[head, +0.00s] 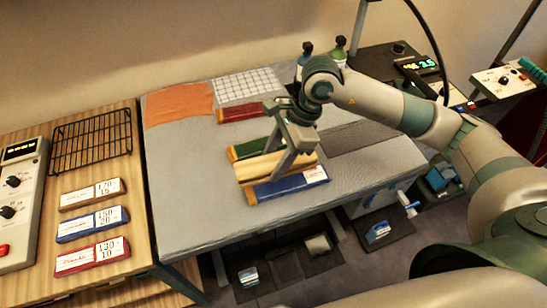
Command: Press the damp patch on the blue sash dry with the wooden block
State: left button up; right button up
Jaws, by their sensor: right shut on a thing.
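My right gripper (292,160) is shut on the long, pale wooden block (256,169), its fingers reaching down over the block. The block is at the near side of the grey padded table, over or against the upper edge of the blue sash (285,186). I cannot tell whether it touches the cloth. The blue sash lies flat, with a white label at its right end. No damp patch can be made out; the block and fingers hide part of the sash. My left gripper is not in view.
A green folded strip (248,148) lies just behind the block. A red strip (243,111), a white grid cloth (247,85) and an orange cloth (179,104) lie farther back. A wooden side table with a black wire rack (92,140) and labelled bars (92,223) stands left.

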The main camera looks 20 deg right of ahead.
aim_at(296, 163)
jog(key=shift+r, duration=0.45)
dwell(0.8)
jog(key=n, duration=0.1)
jog(key=n+g+b, duration=0.1)
jog(key=n, duration=0.1)
jog(key=d+f+n, duration=0.1)
jog(key=n, duration=0.1)
jog(key=shift+s+g+b, duration=0.35)
jog(key=shift+g, duration=0.05)
jog(key=n, duration=0.1)
jog(key=n+g+h+b, duration=0.1)
jog(key=n, duration=0.1)
jog(key=d+n, duration=0.1)
jog(key=shift+s+f+n+g, duration=0.1)
jog(key=shift+s+n+g, duration=0.2)
jog(key=shift+s, duration=0.05)
jog(key=n, duration=0.1)
jog(key=d+n+h+b, duration=0.1)
jog(key=n, duration=0.1)
jog(key=n+h, duration=0.1)
jog(key=shift+s+d+r+n+g+b, duration=0.2)
jog(key=shift+s+n+g+b, duration=0.15)
jog(key=shift+n+g+b, duration=0.05)
jog(key=n, duration=0.2)
jog(key=d+r+n+h, duration=0.1)
jog(key=shift+s+d+n+h+b, duration=0.2)
jog(key=shift+n+h+b, duration=0.1)
jog(key=shift+n+b, duration=0.1)
